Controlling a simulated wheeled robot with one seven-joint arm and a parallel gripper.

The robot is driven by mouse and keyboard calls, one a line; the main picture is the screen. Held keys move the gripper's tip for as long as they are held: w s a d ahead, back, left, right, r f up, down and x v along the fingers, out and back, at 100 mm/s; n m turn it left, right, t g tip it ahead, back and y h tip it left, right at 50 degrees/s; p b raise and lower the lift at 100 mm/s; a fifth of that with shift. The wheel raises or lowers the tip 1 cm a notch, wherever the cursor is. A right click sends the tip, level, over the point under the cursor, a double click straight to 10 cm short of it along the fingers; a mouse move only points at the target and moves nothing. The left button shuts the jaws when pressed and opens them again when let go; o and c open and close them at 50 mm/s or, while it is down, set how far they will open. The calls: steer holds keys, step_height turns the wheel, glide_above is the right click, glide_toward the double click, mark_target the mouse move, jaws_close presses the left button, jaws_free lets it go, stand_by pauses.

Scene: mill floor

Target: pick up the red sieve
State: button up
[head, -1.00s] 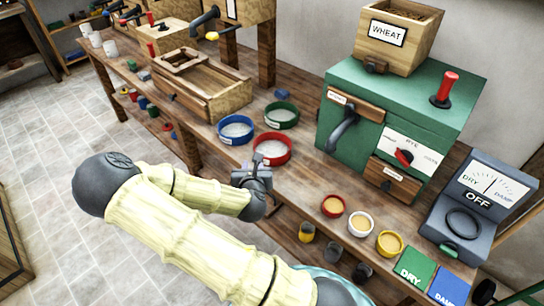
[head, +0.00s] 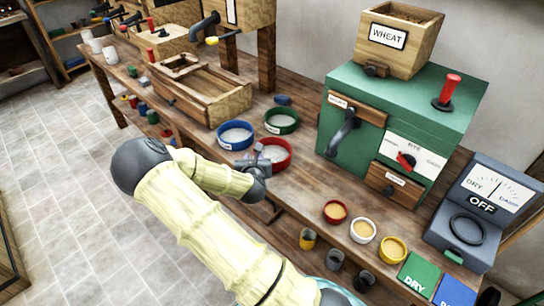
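The red sieve (head: 280,152) is a round red-rimmed pan with a pale mesh, lying on the wooden bench in the head view. My gripper (head: 256,156) is at its left rim and overlaps it in the picture. The fingers are small and partly merge with the rim, so I cannot tell whether they are open, shut or touching it. Part of the sieve's left side is hidden behind my gripper.
A blue sieve (head: 235,135) and a green sieve (head: 282,121) stand close behind the red one. A green mill (head: 400,110) stands to the right. Small bowls, among them a yellow one (head: 393,250), sit near the front edge. A wooden trough (head: 200,95) is at the back left.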

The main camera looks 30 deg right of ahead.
steer(key=shift+p+x, duration=0.3)
steer(key=shift+x, duration=2.35)
steer(key=shift+r, duration=0.15)
jaws_close()
